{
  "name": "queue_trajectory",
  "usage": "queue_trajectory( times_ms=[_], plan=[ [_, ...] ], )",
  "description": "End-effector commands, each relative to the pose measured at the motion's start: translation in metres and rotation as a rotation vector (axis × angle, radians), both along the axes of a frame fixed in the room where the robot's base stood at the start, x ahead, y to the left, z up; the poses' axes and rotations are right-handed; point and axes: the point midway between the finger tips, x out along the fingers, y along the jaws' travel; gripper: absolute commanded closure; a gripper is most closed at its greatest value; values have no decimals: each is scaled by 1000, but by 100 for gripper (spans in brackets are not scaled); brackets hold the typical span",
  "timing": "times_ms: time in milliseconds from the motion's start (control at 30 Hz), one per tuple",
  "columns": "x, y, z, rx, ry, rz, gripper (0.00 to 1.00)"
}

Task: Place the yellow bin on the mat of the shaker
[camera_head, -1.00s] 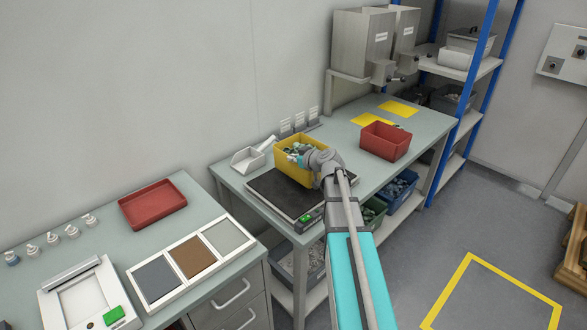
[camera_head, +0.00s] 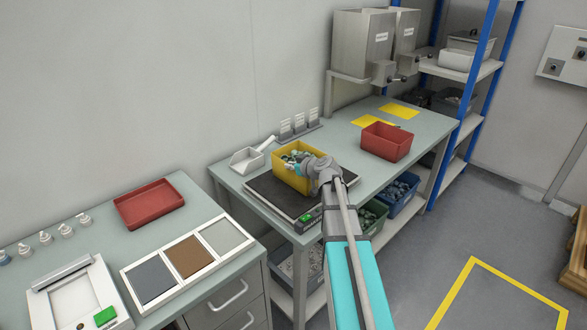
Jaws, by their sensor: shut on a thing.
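The yellow bin (camera_head: 291,178) holds several small grey-green parts. It is at the black mat of the shaker (camera_head: 268,192), over its back right part; I cannot tell whether its base touches the mat. My gripper (camera_head: 303,164) is shut on the bin's near right rim. My wrist and arm hide the bin's right side and part of the shaker.
A white scoop (camera_head: 247,159) lies left of the shaker. A red bin (camera_head: 386,142) and yellow marked squares (camera_head: 399,110) are on the right of the table. Card holders (camera_head: 299,126) stand behind. A red tray (camera_head: 150,203) is on the left bench.

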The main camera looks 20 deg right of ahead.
Motion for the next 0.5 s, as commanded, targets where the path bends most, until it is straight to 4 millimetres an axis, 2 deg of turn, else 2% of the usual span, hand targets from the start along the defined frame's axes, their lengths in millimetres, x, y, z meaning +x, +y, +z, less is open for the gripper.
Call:
queue_trajectory(
  times_ms=[367, 400, 500],
  plan=[
    [0, 0, -3, -1, -1, 0, 100],
    [0, 0, -2, 0, 0, 0, 89],
    [0, 0, -2, 0, 0, 0, 71]
  ],
)
